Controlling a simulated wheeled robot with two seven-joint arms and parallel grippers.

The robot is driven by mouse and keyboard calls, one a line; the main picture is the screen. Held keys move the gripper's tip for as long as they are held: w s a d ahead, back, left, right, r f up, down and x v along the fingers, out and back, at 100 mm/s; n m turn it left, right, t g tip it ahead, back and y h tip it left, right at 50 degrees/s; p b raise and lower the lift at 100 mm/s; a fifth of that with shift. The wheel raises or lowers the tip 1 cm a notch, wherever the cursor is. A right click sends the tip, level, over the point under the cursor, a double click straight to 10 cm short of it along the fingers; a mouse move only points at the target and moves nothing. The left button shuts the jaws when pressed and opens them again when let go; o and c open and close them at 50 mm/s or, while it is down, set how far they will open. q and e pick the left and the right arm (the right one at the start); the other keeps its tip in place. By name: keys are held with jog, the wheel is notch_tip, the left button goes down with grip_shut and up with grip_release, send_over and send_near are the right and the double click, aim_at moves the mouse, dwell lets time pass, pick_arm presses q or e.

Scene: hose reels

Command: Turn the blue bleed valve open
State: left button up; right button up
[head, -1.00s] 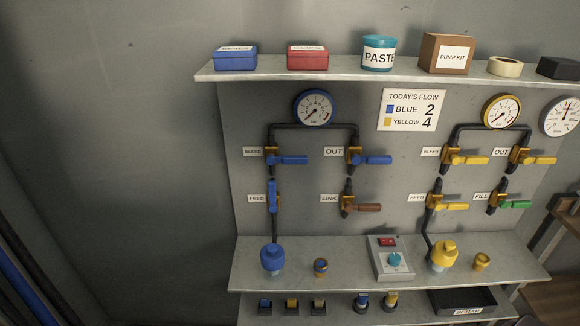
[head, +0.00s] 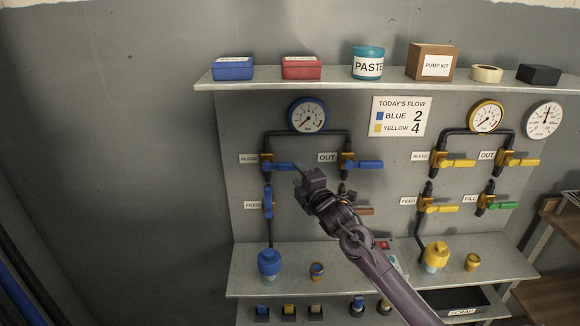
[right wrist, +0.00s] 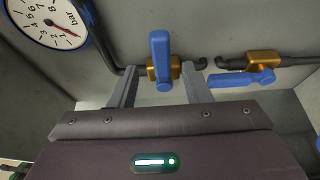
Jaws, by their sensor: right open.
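The blue bleed valve (head: 282,165) is on the wall panel beside its BLEED label, with its blue handle pointing right, level. In the right wrist view, which is turned sideways, its blue handle (right wrist: 160,58) stands between the two fingers. My right gripper (head: 301,171) is at the tip end of this handle, reaching in from the lower right. It is open, with a finger on each side of the handle and gaps visible. I cannot tell whether the fingers reach around it in depth. My left gripper is out of view.
The blue feed valve (head: 268,203) is just below, handle upright; it also shows in the wrist view (right wrist: 241,79). The blue OUT valve (head: 368,164) is to the right. A blue-rimmed gauge (head: 307,115) sits above. My arm partly covers the link valve (head: 366,211) and switch box.

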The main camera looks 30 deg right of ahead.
aim_at(291, 168)
jog(key=w, duration=0.2)
jog(key=w+p, duration=0.1)
jog(key=w, duration=0.1)
jog(key=w+d, duration=0.1)
jog(key=w, duration=0.1)
jog(key=shift+w, duration=0.25)
grip_shut()
